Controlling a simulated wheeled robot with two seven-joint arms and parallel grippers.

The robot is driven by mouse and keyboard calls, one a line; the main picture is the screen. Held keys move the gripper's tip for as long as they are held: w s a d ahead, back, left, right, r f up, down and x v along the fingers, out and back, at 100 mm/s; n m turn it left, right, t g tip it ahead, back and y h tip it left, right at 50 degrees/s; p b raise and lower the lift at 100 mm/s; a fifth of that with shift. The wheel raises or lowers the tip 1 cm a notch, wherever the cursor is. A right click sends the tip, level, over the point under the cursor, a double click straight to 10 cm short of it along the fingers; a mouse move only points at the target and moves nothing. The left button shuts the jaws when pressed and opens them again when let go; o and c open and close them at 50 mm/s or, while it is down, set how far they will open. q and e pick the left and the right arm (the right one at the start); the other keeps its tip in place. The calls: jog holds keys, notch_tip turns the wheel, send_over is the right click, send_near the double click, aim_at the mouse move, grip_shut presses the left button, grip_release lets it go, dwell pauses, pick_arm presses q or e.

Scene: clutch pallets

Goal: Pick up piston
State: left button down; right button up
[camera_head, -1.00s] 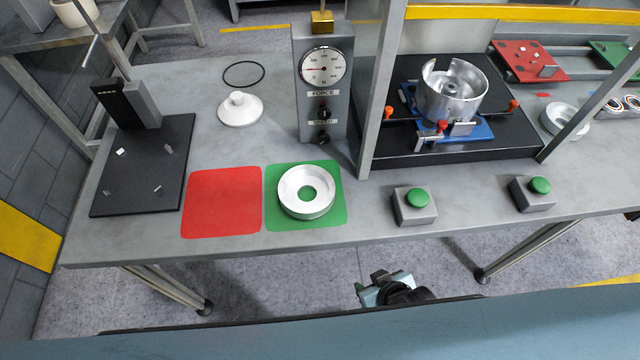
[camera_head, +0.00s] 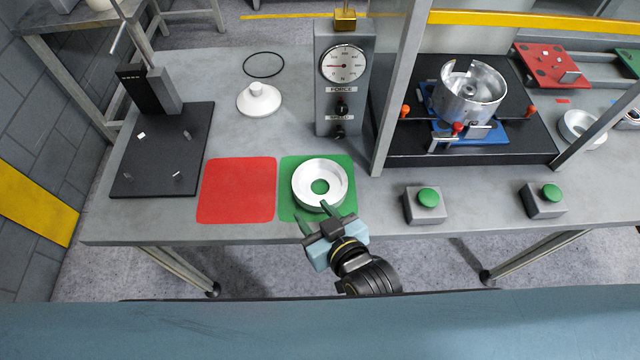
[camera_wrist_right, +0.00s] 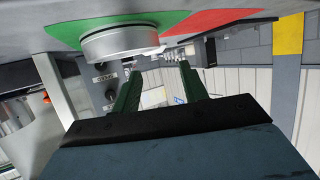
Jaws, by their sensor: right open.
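The piston, which I take to be the round white ring-shaped part (camera_head: 305,190), lies flat on the green square (camera_head: 288,213) at the front of the table. It has a central hole through which green shows. My right gripper (camera_head: 315,216) is open and empty at the near edge of the piston, its green fingers pointing toward it. In the right wrist view the piston (camera_wrist_right: 120,42) shows side-on beyond the open fingers; I cannot tell whether a finger touches it. My left gripper is not in view.
A red square (camera_head: 237,190) lies left of the green one. A force gauge (camera_head: 343,100) stands behind, with a grey post (camera_head: 397,90) beside it. Green-button boxes (camera_head: 425,206) sit to the right. A metal housing (camera_head: 468,98) stands in a blue fixture. A white knobbed lid (camera_head: 258,102) lies behind.

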aim_at(298, 189)
jog(key=x, duration=0.3)
jog(key=shift+d+f+b+x, duration=0.1)
jog(key=shift+d+x, duration=0.05)
jog(key=shift+x, duration=0.75)
jog(key=shift+d+f+b+x, duration=0.1)
jog(key=shift+d+b+x, duration=0.05)
jog(key=shift+x, duration=0.75)
jog(key=shift+d+f+b+x, duration=0.1)
jog(key=shift+d+f+x, duration=0.05)
jog(key=shift+x, duration=0.75)
grip_shut()
jog(key=shift+w+r, duration=0.1)
jog(key=shift+r, duration=0.05)
